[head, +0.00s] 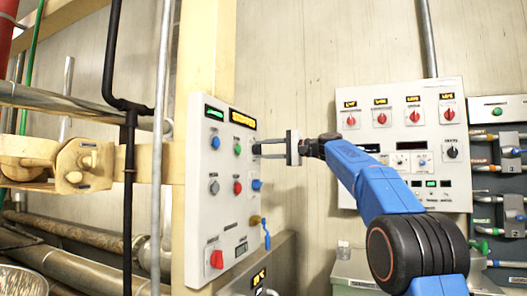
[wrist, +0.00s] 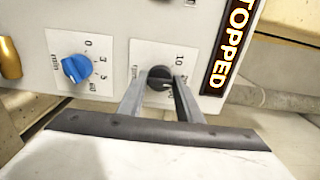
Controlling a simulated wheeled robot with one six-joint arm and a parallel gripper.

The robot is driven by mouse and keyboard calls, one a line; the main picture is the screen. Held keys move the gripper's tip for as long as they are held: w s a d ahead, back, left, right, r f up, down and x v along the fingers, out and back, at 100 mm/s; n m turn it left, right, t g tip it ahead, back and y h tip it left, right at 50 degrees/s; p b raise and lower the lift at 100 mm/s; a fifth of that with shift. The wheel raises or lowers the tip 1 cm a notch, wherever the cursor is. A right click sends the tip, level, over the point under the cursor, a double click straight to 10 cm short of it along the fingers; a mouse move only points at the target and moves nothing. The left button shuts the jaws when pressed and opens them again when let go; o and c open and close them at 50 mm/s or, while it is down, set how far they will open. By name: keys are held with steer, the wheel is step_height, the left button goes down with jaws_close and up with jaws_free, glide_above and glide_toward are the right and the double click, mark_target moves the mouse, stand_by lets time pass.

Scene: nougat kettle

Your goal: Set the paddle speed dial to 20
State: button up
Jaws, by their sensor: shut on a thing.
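A black dial (wrist: 159,84) sits on a white scale plate of the control panel in the wrist view. A 10 is legible above it; other marks are partly hidden, and its pointer setting cannot be read. I cannot read a name for it. My gripper (wrist: 160,82) has one finger on each side of this dial and is shut on it. In the head view, my gripper (head: 258,149) reaches from the right to the right edge of the grey panel (head: 205,165).
A blue knob (wrist: 76,68) marked 0, 3, 5 and min is left of the dial. A display reading STOPPED (wrist: 231,45) is at its right. A brass-and-blue valve handle (head: 266,234) sticks out below my gripper. A second panel (head: 398,100) hangs at the right.

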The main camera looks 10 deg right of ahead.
steer(key=o, duration=1)
steer(key=shift+d, duration=0.1)
steer(key=shift+o, duration=0.2)
steer(key=v, duration=1.7)
steer(key=shift+d, duration=0.15)
steer(key=shift+s, duration=0.1)
